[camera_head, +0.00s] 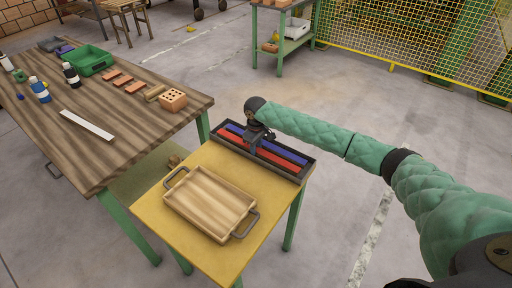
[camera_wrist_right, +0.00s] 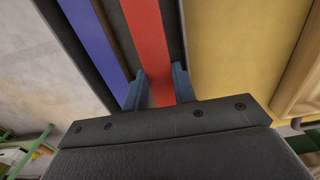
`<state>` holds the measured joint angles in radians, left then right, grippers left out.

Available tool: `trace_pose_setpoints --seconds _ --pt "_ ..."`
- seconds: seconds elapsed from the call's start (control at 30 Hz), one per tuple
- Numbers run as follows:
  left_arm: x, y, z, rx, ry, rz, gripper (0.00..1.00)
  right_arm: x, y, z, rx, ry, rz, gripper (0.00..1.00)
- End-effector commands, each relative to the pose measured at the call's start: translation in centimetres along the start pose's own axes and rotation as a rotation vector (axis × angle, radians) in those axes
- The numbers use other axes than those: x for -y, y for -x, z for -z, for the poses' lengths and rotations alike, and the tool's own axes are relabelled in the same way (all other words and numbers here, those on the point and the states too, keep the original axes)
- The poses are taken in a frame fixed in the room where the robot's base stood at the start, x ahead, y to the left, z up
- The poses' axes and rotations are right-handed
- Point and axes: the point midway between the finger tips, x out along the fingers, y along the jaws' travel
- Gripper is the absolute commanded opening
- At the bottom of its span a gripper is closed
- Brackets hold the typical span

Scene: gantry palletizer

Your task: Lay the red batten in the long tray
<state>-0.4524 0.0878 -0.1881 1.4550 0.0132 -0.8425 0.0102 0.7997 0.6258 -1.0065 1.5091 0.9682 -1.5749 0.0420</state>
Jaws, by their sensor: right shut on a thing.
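The red batten (camera_head: 284,154) lies along the dark long tray (camera_head: 307,171), inside its walls. I cannot tell whether it rests on the tray's floor or is just above it. A blue batten (camera_head: 287,147) lies beside it along the far side. My right gripper (camera_head: 256,147) points down over the tray and is shut on the red batten near its middle. In the right wrist view, the red batten (camera_wrist_right: 147,35) passes between the two fingers (camera_wrist_right: 158,92), with the blue batten (camera_wrist_right: 92,40) to its left. My left gripper is not in view.
The tray stands on a yellow-topped table (camera_head: 165,222), behind a wooden tray (camera_head: 210,203) with handles. A wooden workbench (camera_head: 130,147) to the left holds a white strip (camera_head: 87,125), bottles, a green crate (camera_head: 90,60) and bricks. Floor to the right is open.

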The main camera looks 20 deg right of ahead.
Motion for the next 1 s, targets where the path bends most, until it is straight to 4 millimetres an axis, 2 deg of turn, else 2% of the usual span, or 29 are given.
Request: trace_pose_setpoints --seconds 1.0 --pt "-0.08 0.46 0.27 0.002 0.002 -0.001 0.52 0.03 -0.81 0.04 -0.001 0.000 0.001 0.00"
